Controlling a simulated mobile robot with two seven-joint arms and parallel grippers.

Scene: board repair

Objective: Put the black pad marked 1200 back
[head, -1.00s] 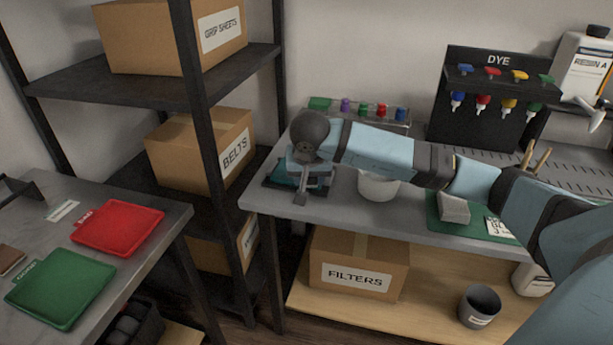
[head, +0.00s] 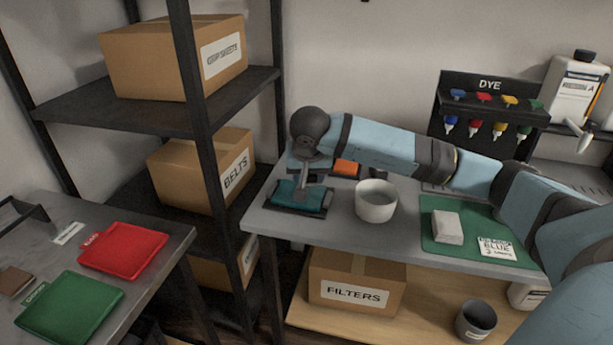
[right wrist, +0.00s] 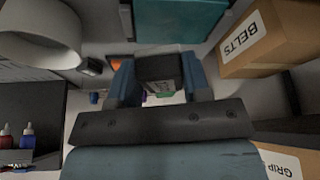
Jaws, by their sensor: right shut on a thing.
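My right gripper (head: 306,168) is at the far left end of the grey bench, above a teal pad (head: 290,194) on a dark tray (head: 312,212). In the right wrist view, its two blue fingers (right wrist: 160,80) are shut on a dark block with a pale label, which looks like the black pad (right wrist: 158,67). The label is too small to read. The teal pad also shows in the right wrist view (right wrist: 178,20), apart from the fingers. My left gripper is not in view.
A white bowl (head: 376,207) stands right of the dark tray, with an orange item (head: 346,168) behind. A green mat (head: 432,232) holds a grey block (head: 447,229). Red (head: 124,248) and green (head: 70,308) trays lie on the left table. Shelves (head: 190,110) stand between.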

